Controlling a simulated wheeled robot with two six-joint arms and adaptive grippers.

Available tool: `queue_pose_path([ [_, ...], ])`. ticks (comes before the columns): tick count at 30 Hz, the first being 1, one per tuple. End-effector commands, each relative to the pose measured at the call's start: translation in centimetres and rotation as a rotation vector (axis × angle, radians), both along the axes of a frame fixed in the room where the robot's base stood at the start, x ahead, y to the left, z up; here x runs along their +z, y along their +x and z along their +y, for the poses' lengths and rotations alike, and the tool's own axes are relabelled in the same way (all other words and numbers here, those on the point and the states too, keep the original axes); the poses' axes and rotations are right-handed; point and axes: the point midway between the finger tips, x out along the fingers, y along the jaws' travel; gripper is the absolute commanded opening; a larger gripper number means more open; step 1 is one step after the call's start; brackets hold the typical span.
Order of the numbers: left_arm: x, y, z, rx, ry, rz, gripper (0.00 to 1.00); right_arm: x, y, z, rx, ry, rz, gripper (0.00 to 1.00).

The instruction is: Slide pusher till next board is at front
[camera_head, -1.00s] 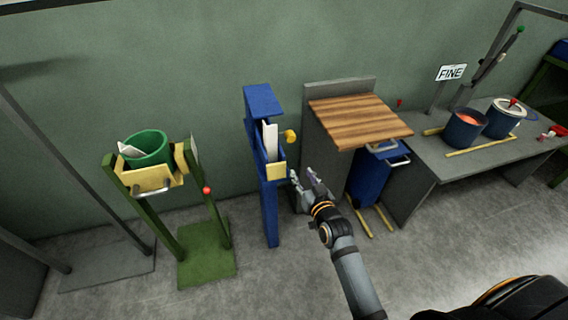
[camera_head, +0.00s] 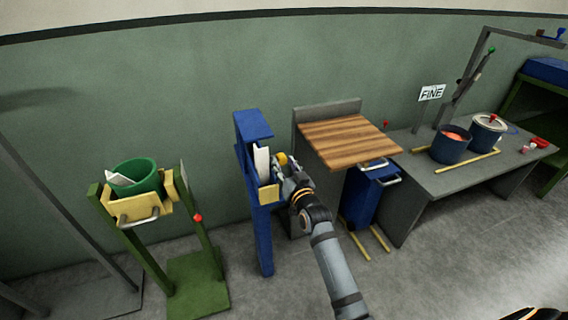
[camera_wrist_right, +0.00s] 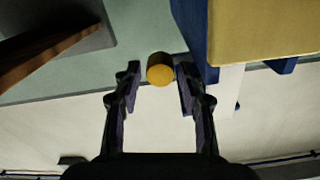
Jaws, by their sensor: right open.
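The blue stand (camera_head: 262,220) stands against the green wall with white boards (camera_head: 262,164) upright in its holder and a yellow plate (camera_head: 269,194) at the front. The yellow pusher knob (camera_head: 282,159) sticks out from the stand's right side. My right gripper (camera_head: 284,172) is beside the knob at the stand's right side. In the right wrist view the round knob (camera_wrist_right: 160,69) lies between the tips of the open fingers (camera_wrist_right: 158,85), with gaps on both sides. The white board (camera_wrist_right: 230,91) shows right of the fingers. My left gripper is not in view.
A wood-topped grey bench (camera_head: 346,140) stands close to the right of the stand, with a blue bin (camera_head: 363,198) below it. A green stand with a green bucket (camera_head: 138,176) is at left. A grey table (camera_head: 450,175) with pots is at right.

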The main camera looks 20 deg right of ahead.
Motion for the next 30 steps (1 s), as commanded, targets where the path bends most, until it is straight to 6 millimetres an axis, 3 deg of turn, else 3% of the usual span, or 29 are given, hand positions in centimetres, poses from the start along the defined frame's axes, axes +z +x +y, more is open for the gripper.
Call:
queue_pose_path([
  [10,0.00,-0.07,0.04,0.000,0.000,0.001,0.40,-0.01,0.64,0.01,0.000,-0.001,0.000,0.41],
  [19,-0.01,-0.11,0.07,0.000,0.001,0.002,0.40,-0.02,0.62,0.01,0.000,-0.001,0.001,0.00],
  [30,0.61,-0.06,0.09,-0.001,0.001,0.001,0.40,0.11,0.16,-0.01,0.001,-0.002,0.003,0.00],
])
